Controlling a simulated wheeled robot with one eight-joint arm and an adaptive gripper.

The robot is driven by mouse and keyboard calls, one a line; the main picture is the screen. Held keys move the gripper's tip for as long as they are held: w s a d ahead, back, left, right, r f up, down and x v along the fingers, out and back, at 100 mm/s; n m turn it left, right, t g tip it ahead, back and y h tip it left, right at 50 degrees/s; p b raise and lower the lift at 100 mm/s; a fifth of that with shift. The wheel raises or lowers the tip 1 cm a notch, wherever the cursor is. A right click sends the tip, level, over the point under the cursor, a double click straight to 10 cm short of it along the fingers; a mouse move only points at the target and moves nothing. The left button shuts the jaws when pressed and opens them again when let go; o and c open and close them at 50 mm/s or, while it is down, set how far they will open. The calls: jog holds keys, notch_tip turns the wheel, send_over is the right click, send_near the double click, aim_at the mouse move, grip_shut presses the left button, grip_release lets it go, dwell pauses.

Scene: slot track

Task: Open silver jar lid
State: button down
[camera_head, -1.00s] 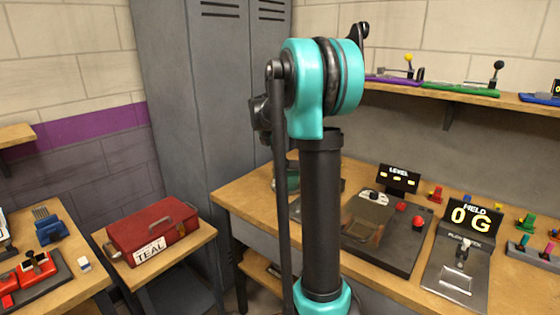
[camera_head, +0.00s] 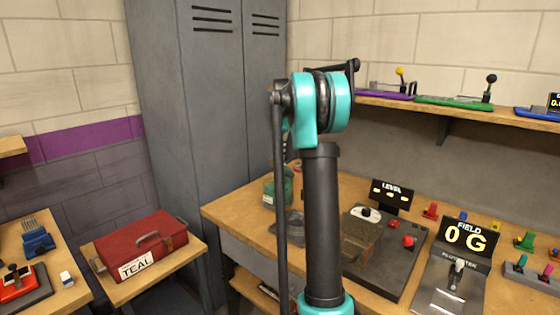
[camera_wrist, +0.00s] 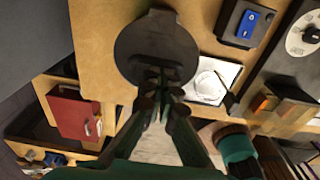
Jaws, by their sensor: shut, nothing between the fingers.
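A round dark grey disc (camera_wrist: 157,28) with a small tab at its edge lies beneath my gripper in the wrist view. It may be the jar lid, but its silver colour is not clear. My gripper (camera_wrist: 160,76) is shut and empty, its fingertips overlapping the disc's lower part in the picture. I cannot tell whether they touch it. In the head view a green container (camera_head: 272,190) stands on the bench beside my arm, partly hidden. I cannot tell whether it is the jar. My gripper does not show clearly there.
A white square panel (camera_wrist: 218,78) and a blue switch (camera_wrist: 248,24) lie right of the disc. A red toolbox (camera_head: 140,244) marked TEAL stands on a low table at the left. Control panels crowd the bench's right side. A grey locker (camera_head: 190,120) rises behind.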

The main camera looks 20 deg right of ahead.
jog(key=w+d, duration=0.6)
jog(key=d, duration=0.3)
jog(key=shift+w+d+f, duration=0.15)
jog(key=shift+w+d, duration=0.05)
jog(key=shift+d, duration=0.15)
dwell(0.4)
